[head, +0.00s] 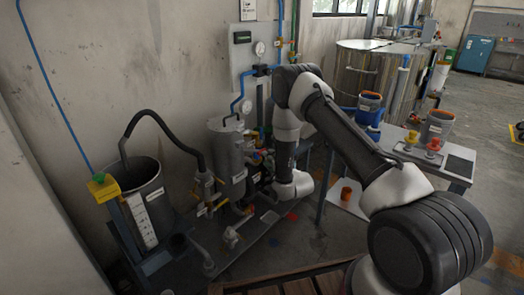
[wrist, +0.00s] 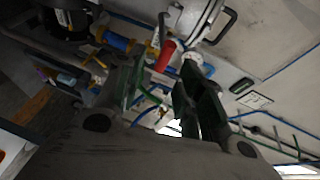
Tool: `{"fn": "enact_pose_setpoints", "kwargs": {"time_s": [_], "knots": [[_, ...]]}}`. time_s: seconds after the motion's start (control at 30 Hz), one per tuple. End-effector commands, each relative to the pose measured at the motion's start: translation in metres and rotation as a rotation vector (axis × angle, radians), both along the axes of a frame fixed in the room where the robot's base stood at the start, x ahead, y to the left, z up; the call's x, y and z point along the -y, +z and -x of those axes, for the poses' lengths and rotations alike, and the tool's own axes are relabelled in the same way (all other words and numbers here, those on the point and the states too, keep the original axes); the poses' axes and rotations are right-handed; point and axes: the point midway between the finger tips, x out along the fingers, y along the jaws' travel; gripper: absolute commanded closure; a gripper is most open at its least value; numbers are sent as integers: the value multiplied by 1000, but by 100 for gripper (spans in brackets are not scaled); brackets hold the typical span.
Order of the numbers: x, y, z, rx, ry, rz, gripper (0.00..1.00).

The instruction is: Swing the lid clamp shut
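In the wrist view a red grip (wrist: 165,55), which looks like the lid clamp's handle, lies just beyond my fingertips, beside a grey metal vessel (wrist: 201,18) with a dark loop handle. I cannot tell whether the fingers touch it. My gripper (wrist: 163,66) is open, with its two dark-green fingers apart and nothing held between them. In the head view a grey lidded vessel (head: 226,160) stands by the wall, left of my arm's end. The gripper itself is hard to make out there, and the clamp is too small or hidden to read.
An open bucket (head: 148,195) with a black hose stands at the left. Pipes and valves (head: 205,190) crowd the low platform around the vessel. A table (head: 462,153) with pots stands right, and a large tank (head: 385,75) is behind. Grey floor (head: 480,105) is clear at far right.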

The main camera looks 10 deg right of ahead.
Motion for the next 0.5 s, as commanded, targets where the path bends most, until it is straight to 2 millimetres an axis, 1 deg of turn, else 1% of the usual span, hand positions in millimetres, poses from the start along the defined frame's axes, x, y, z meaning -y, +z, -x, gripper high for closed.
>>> {"fn": "enact_pose_setpoints", "kwargs": {"time_s": [0.03,0.17,0.5], "knots": [[0,5,-1,13,-4,-35,63],[-2,4,-9,8,-8,-67,63],[-15,-2,-61,6,-7,-64,63]]}}
